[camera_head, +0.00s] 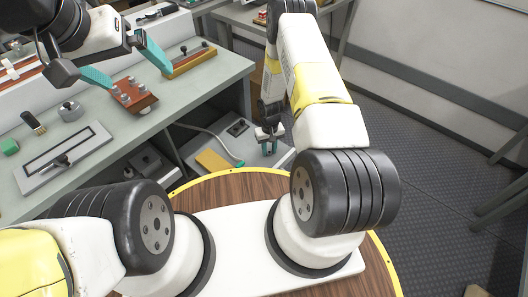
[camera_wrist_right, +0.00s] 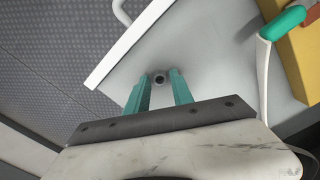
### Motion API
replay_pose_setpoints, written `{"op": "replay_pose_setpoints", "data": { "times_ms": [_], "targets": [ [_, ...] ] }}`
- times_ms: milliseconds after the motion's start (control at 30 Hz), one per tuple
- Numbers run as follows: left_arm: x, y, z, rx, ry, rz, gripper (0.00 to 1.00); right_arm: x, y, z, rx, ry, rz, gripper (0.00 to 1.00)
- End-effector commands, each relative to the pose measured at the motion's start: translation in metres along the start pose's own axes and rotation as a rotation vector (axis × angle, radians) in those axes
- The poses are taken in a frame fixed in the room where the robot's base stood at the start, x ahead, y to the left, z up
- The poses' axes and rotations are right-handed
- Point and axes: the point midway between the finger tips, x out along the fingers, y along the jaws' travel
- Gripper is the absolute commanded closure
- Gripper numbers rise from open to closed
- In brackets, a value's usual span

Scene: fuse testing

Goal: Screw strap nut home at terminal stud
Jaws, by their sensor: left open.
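A red-brown block (camera_head: 136,101) with several metal studs stands on the bench at the upper left. My left gripper (camera_head: 124,66) is open, its teal fingers wide apart just above and behind the block, with nothing seen between them. My right gripper (camera_head: 268,146) hangs lower, beyond the bench's right end, pointing down.
A lower grey shelf (camera_head: 205,152) holds a yellow block (camera_head: 213,160) and a green-handled tool (camera_head: 238,163). The bench (camera_head: 80,143) also carries a grey tray (camera_head: 60,158), a round metal part (camera_head: 69,110) and an orange bar (camera_head: 190,62).

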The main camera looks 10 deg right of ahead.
Motion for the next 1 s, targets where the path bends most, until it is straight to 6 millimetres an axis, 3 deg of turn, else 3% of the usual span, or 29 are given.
{"op": "replay_pose_setpoints", "data": {
  "times_ms": [233, 400, 633, 1000],
  "targets": [
    [0.000, 0.000, 0.000, 0.000, 0.000, 0.000, 0.00, 0.001, 0.000, 0.000, 0.000, 0.000, 0.000, 0.72],
    [0.000, 0.000, 0.000, 0.000, 0.000, 0.000, 0.00, 0.001, 0.000, 0.000, 0.000, 0.000, 0.000, 1.00],
    [0.000, 0.000, 0.000, 0.000, 0.000, 0.000, 0.00, -0.006, 0.000, 0.000, 0.000, 0.001, 0.000, 1.00],
    [0.000, 0.000, 0.000, 0.000, 0.000, 0.000, 0.00, -0.048, 0.000, 0.000, -0.001, 0.000, 0.000, 1.00]
  ]
}}
